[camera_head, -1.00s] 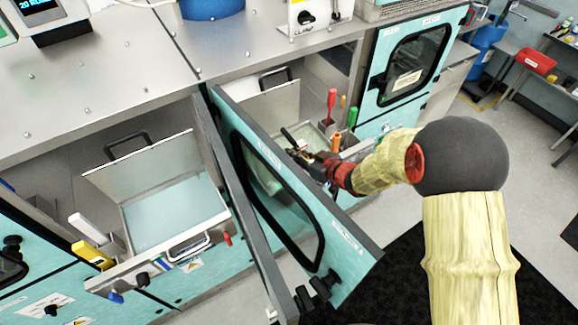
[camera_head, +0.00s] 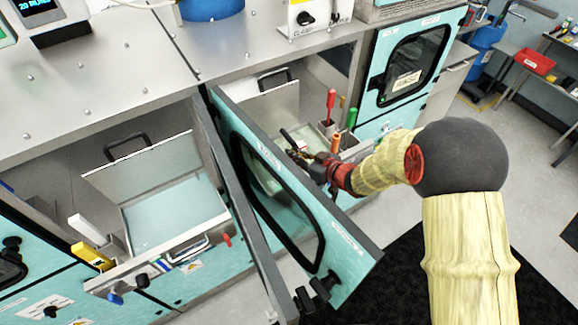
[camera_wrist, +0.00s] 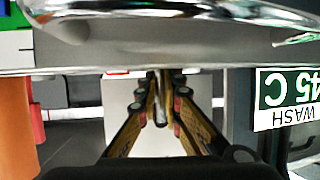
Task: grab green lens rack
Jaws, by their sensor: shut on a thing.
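My gripper (camera_wrist: 161,88) is over the right-hand drawer in the head view (camera_head: 302,154), behind the open teal door. In the wrist view its two fingers converge on a thin grey bar (camera_wrist: 162,96) and are shut on it. A short dark bar (camera_head: 287,137) shows just beyond the fingertips in the head view. I cannot tell whether the held bar is part of the green lens rack. No clearly green rack shows; a green upright handle (camera_head: 352,117) stands at the right of this drawer.
The open teal door (camera_head: 330,235) stands close beside my arm. Red (camera_head: 331,98) and orange (camera_head: 335,141) handles stand by the drawer. In the wrist view, a shiny metal rail (camera_wrist: 170,18) crosses the top and a wash label (camera_wrist: 287,98) is at right. Another drawer (camera_head: 125,225) is open at left.

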